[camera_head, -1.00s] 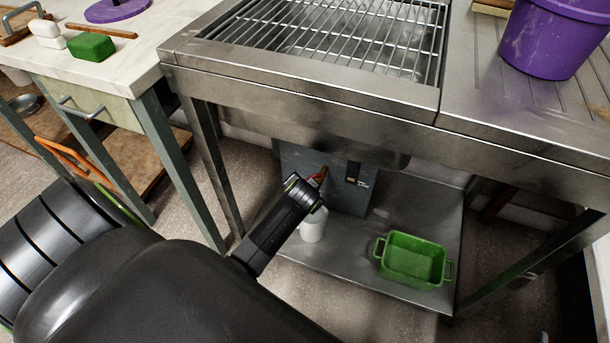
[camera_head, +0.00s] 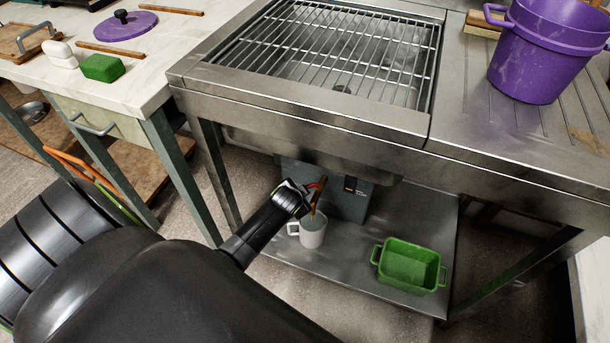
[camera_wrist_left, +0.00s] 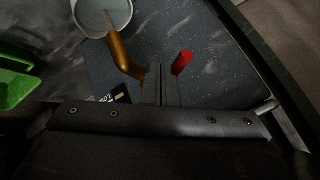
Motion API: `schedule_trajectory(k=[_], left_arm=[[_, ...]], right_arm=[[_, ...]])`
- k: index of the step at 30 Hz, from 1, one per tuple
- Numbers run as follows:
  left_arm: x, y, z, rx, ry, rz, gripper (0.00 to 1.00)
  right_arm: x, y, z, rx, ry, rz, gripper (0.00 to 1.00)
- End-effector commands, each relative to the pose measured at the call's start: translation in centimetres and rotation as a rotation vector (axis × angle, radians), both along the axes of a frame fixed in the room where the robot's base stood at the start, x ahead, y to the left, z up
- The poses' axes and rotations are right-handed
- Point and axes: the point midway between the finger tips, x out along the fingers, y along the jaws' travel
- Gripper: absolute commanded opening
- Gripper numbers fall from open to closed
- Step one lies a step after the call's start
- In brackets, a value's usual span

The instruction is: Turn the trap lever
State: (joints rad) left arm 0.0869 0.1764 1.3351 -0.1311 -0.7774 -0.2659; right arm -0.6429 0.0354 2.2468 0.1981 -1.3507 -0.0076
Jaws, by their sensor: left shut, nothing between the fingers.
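The grey trap box (camera_head: 351,205) hangs under the sink, above the lower shelf. Its lever has a red end (camera_head: 320,183), which also shows in the left wrist view (camera_wrist_left: 183,62). A copper-brown spout (camera_head: 318,196) on the box points down toward a white mug (camera_head: 312,232). In the left wrist view the spout (camera_wrist_left: 122,55) reaches over the mug's mouth (camera_wrist_left: 93,29). My left gripper (camera_head: 306,190) is shut and empty at the box. Its fingers (camera_wrist_left: 160,82) lie between spout and red end, close beside the red end; I cannot tell whether they touch it. My right gripper is out of view.
A green tub (camera_head: 410,262) stands on the lower steel shelf (camera_head: 345,272), right of the mug. The sink's front edge (camera_head: 300,118) overhangs the box. A table leg (camera_head: 213,165) stands left of my forearm. Purple buckets (camera_head: 535,60) stand on the drainer.

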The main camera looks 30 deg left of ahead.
Motion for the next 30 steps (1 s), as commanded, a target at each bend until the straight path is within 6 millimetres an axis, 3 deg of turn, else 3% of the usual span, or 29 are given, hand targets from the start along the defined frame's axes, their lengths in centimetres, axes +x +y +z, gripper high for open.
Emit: schedule_trajectory(k=[16,30], left_arm=[[0.1,0.2,0.0,0.000,-0.001,0.001,0.00],[0.2,-1.3,0.0,0.000,-0.001,0.002,0.00]], right_arm=[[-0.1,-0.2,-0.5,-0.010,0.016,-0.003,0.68],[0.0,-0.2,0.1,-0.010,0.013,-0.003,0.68]])
